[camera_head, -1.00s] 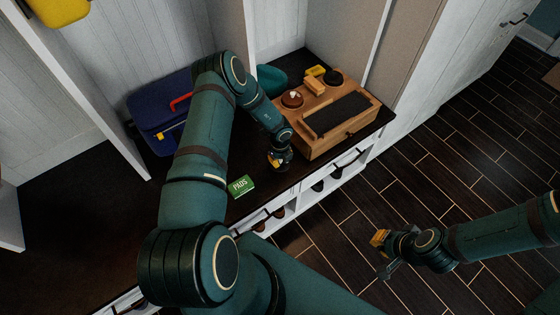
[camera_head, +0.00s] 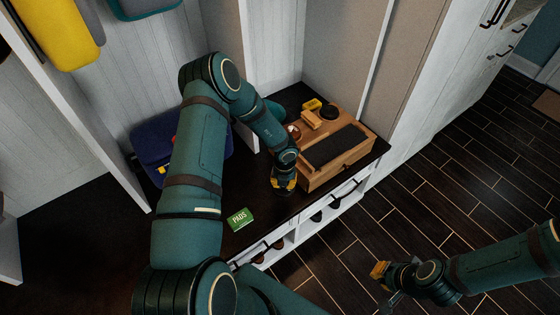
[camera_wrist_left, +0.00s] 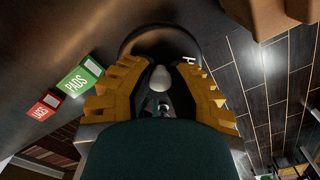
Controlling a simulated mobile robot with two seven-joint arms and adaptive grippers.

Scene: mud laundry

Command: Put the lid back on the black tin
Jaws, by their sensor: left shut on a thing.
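My left gripper (camera_head: 284,188) points down at the bench beside the wooden box's left end. In the left wrist view its yellow fingers (camera_wrist_left: 160,72) are shut on a dark round piece with a pale knob (camera_wrist_left: 159,78) between them, apparently the lid. A dark round rim (camera_wrist_left: 150,32) with a white letter at its right edge shows beyond the fingertips, apparently the black tin. The fingers hide most of both, so I cannot tell whether lid and tin touch. My right gripper (camera_head: 386,284) is open and empty above the floor at the lower right.
A green PADS box (camera_head: 240,219) lies on the dark bench; a red box (camera_wrist_left: 43,106) is beside it in the wrist view. A blue bag (camera_head: 152,145) stands behind my arm.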

